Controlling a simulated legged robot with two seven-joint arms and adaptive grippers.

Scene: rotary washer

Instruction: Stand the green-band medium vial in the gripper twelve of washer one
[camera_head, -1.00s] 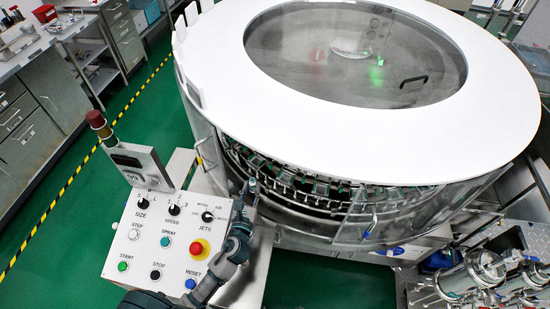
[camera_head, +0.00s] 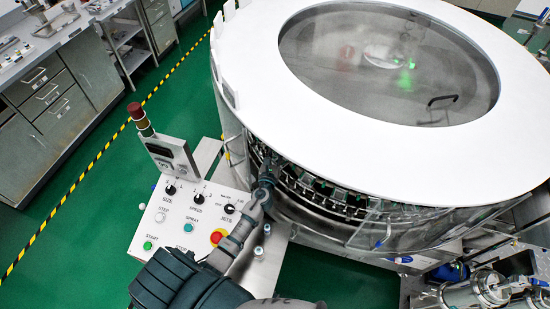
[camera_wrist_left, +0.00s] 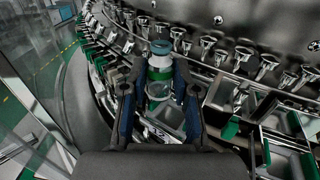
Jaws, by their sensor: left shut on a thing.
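The washer (camera_head: 345,178) is a large round machine with a white top and a window; its open front shows a ring of dark grippers. My left gripper (camera_head: 268,165) reaches to that opening, just right of the control panel. In the left wrist view my left gripper (camera_wrist_left: 160,88) is shut on the green-band vial (camera_wrist_left: 160,72), a clear upright vial with a bluish top. The ring's metal grippers (camera_wrist_left: 242,58) curve behind and beside it. My right gripper is not in view.
The control panel (camera_head: 185,215) with knobs, buttons and a red stop stands left of my forearm. Small vials (camera_head: 259,253) stand on the steel ledge beside it. Pipes and steel vessels (camera_head: 480,285) fill the lower right. Green floor is clear at the left.

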